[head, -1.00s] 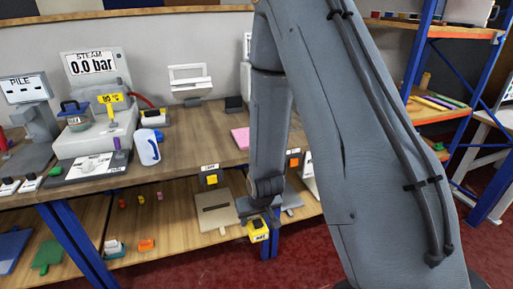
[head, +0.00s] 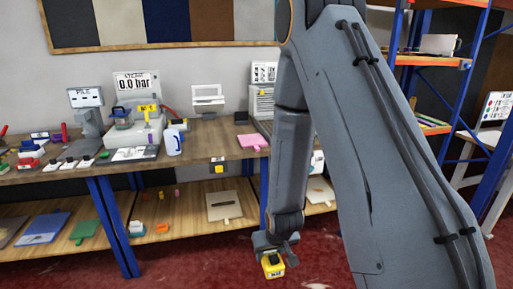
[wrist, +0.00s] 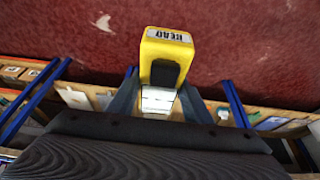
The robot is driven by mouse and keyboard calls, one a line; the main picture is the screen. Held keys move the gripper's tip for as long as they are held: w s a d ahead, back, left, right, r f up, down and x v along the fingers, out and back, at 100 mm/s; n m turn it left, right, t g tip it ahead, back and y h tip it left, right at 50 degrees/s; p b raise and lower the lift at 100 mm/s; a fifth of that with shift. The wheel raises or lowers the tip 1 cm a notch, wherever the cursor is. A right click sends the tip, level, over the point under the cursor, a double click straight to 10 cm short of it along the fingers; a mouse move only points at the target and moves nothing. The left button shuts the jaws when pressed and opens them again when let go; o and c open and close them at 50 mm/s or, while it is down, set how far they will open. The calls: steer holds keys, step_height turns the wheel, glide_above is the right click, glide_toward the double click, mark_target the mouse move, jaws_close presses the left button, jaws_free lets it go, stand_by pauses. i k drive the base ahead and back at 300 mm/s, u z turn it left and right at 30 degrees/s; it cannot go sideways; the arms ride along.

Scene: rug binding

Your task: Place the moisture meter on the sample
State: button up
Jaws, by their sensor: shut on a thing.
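My gripper (head: 270,252) is shut on a yellow block-like device, which I take as the moisture meter (head: 273,268), and holds it over the red floor in front of the bench. In the wrist view the meter (wrist: 165,50) points away from the fingers, with a label reading "READ" and a black patch. A flat pink piece (head: 252,142), possibly the sample, lies near the front edge of the bench top, above and left of my gripper in the head view. I cannot tell for sure which piece is the sample.
The wooden bench (head: 205,148) carries a steam unit (head: 135,90), a white-blue jug (head: 174,142) and small tools. The lower shelf (head: 185,215) holds a beige board (head: 223,205) and coloured pieces. A blue-framed rack (head: 465,90) stands right. The bench top around the pink piece is partly clear.

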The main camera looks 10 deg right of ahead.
mark_target(252, 140)
steer(key=z, duration=0.6)
steer(key=i, duration=1.8)
steer(key=u, duration=0.9)
